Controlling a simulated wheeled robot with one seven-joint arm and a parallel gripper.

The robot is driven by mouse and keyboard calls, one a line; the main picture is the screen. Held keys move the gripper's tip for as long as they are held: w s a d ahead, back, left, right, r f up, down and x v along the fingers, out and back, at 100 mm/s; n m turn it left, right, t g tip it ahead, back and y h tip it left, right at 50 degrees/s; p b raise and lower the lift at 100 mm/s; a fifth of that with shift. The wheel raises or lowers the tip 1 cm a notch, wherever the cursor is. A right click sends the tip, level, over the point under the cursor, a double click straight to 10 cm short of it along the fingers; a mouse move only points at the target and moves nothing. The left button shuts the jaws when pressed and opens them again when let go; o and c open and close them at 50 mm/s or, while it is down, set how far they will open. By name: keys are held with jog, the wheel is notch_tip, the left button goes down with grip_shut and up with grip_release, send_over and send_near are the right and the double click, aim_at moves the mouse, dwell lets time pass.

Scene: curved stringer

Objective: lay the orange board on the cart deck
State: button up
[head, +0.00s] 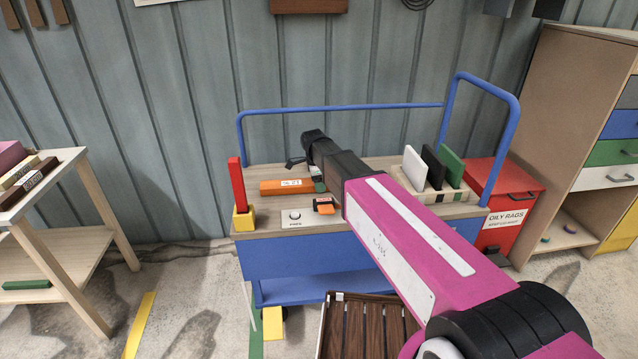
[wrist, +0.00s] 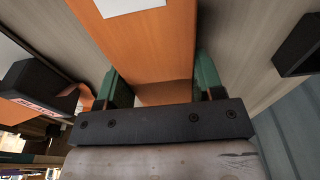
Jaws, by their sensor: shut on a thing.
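The orange board (head: 275,188), with a white label, is at the cart's top, left of my dark wrist. It also fills the upper middle of the wrist view (wrist: 152,55). My gripper (head: 318,181) is shut on the board's near end, with a green finger on each side (wrist: 160,88). The cart deck (head: 262,223) is a pale wood top on a blue cart. The board lies flat over it; I cannot tell whether it touches the deck. My arm covers part of the deck's right side.
A red upright block in a yellow holder (head: 243,222) stands at the deck's left corner. A black-and-orange item (head: 325,206) and a labelled button plate (head: 295,217) sit in front. A rack of white, black and green boards (head: 436,194) stands right. A blue rail (head: 340,108) runs behind.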

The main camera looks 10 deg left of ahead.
jog(key=shift+f, duration=0.1)
jog(key=o, duration=1.3)
notch_tip(320, 180, up, 12)
jog(key=a, duration=0.1)
jog(key=shift+s+a, duration=0.2)
